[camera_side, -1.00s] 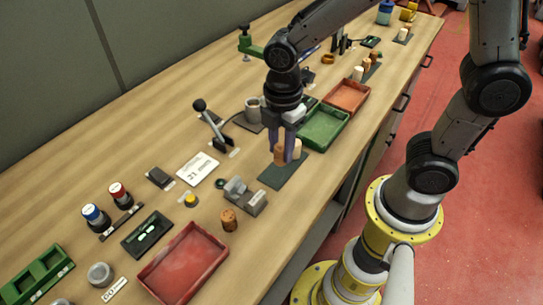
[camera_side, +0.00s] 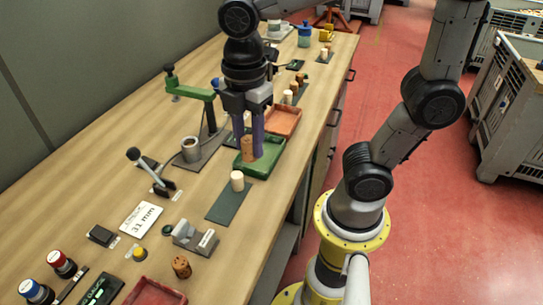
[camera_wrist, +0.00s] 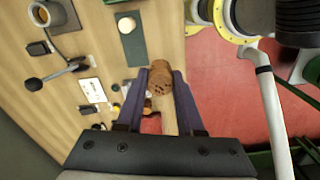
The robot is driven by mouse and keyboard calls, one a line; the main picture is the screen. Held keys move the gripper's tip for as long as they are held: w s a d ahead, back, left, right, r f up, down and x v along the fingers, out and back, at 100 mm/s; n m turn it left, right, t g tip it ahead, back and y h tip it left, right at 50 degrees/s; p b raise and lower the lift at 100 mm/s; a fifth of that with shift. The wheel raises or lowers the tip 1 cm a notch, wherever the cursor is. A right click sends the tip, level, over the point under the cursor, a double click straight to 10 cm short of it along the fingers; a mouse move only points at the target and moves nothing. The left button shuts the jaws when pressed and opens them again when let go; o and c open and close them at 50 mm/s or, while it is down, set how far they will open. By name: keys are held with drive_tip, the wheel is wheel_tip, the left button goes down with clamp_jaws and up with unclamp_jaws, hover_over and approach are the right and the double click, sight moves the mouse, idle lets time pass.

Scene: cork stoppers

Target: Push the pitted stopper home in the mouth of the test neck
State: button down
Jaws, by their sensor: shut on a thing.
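The pitted stopper (camera_side: 248,149), a brown cork, is upright between the fingers of my gripper (camera_side: 249,155). My gripper is shut on it, over the green tray (camera_side: 262,166). In the wrist view dark pits show on the end of the stopper (camera_wrist: 159,82), between the purple fingers (camera_wrist: 160,88). A grey, open-topped cup, which looks like the test neck (camera_side: 191,149), stands on a dark plate to the left of my gripper.
A pale stopper (camera_side: 237,181) stands on a dark mat (camera_side: 228,205). A brown stopper (camera_side: 181,266) stands near a grey block (camera_side: 194,238). A green clamp arm (camera_side: 190,92) rises behind the cup, and a black-knobbed lever (camera_side: 150,172) stands in front. An orange tray (camera_side: 284,121) lies beyond.

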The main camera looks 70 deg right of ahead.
drive_tip(key=w+d+m, duration=0.2)
drive_tip(key=w+d, duration=0.1)
drive_tip(key=w, duration=0.8)
drive_tip(key=w+d+m, duration=0.2)
drive_tip(key=w+d, duration=0.2)
drive_tip(key=w, duration=0.7)
drive_tip(key=shift+m, duration=0.6)
drive_tip(key=shift+w+d+f, duration=0.25)
drive_tip(key=shift+d+f, duration=0.35)
drive_tip(key=shift+f, duration=1.05)
drive_tip(key=shift+w+d+f, duration=0.2)
drive_tip(key=shift+d+f, duration=0.4)
drive_tip(key=shift+f, duration=1.1)
drive_tip(key=shift+w+d+f, duration=0.25)
drive_tip(key=shift+d+f, duration=0.35)
drive_tip(key=shift+f, duration=1.05)
drive_tip(key=shift+f, duration=1)
